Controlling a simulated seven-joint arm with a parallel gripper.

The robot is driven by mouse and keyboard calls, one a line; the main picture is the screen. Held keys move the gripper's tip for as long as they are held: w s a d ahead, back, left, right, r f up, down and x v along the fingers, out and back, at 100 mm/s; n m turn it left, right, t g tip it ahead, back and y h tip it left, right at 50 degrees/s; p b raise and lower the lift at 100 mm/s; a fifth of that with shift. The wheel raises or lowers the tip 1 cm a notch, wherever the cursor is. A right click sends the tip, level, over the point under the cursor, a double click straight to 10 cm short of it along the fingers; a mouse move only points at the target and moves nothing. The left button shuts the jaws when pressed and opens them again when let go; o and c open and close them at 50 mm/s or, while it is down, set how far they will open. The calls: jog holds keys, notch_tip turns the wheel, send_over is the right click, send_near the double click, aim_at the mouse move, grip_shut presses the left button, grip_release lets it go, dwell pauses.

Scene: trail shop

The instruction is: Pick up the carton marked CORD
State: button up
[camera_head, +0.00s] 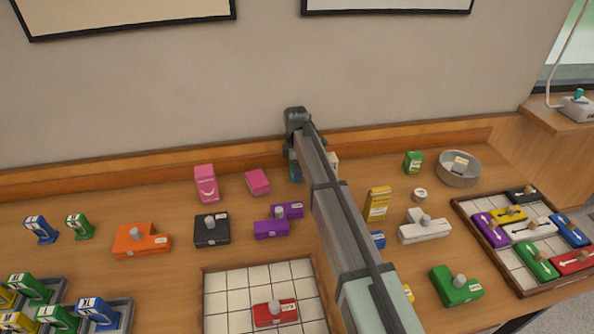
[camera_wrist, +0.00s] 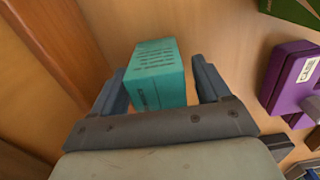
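A teal carton (camera_wrist: 158,75) with lines of small dark print stands between the two fingers of my gripper (camera_wrist: 160,82) in the wrist view. A gap shows between the carton and the right finger, and the left finger is close to its side. The fingers look open around it. In the head view only a teal sliver (camera_head: 295,171) shows beside my arm, near the back of the table; the fingertips are hidden there. I cannot read the word CORD on any carton.
Pink cartons (camera_head: 206,184) stand left of my arm; a yellow carton (camera_head: 377,204) and a green carton (camera_head: 413,162) stand right. A purple block (camera_head: 271,229) lies in front. A gridded tray (camera_head: 226,300) is nearer. The wall is close behind.

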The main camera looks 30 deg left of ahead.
jog(key=c, duration=1.1)
